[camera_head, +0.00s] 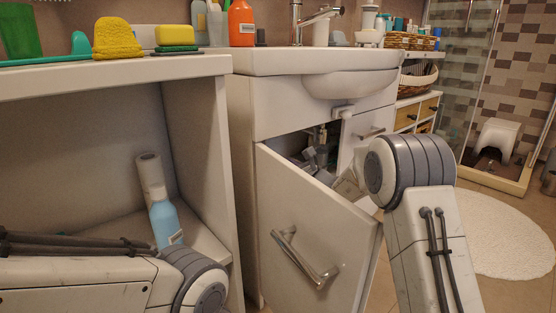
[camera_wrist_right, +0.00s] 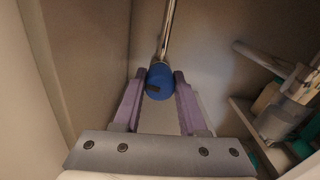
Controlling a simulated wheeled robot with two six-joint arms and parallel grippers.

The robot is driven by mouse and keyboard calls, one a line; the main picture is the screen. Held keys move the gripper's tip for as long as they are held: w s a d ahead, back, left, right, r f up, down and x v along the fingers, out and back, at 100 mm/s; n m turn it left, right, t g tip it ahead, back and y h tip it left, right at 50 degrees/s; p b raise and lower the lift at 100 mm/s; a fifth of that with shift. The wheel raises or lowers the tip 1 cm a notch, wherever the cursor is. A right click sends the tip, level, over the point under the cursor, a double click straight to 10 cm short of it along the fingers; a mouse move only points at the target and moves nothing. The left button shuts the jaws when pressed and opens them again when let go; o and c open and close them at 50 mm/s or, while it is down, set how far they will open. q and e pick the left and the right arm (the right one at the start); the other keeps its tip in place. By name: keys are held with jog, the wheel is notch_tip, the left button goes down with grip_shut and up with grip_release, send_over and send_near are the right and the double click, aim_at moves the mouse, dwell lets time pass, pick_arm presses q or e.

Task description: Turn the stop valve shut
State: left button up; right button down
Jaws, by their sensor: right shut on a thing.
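In the right wrist view, the stop valve shows as a blue knob (camera_wrist_right: 160,82) at the near end of a shiny metal pipe. My right gripper (camera_wrist_right: 161,84) has its two purple fingers on either side of the blue knob and is shut on it. In the head view, my right arm reaches into the open cabinet under the washbasin. The valve cannot be made out there, and the cabinet door hides much of the inside. My left arm lies at the lower left, its gripper out of view.
The cabinet door (camera_head: 312,237) with a metal handle stands open beside my right arm. Grey pipework (camera_wrist_right: 278,122) is at the right of the wrist view. A blue bottle (camera_head: 165,220) and a paper roll (camera_head: 149,172) stand in the open shelf at left.

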jog(key=m+p, duration=1.1)
jog(key=p, duration=0.1)
jog(key=shift+d+r+m, duration=0.1)
jog(key=shift+r+m, duration=0.05)
jog(key=shift+m, duration=0.25)
jog(key=m+p, duration=0.2)
jog(key=shift+m+p, duration=0.4)
jog(key=shift+f+m+p, duration=0.2)
jog(key=shift+m+p, duration=0.35)
jog(key=shift+m, duration=0.15)
jog(key=shift+c, duration=2.3)
grip_release()
jog(key=p+v, duration=0.3)
jog(key=v, duration=0.7)
jog(key=shift+s+d+p, duration=0.15)
jog(key=shift+p, duration=0.15)
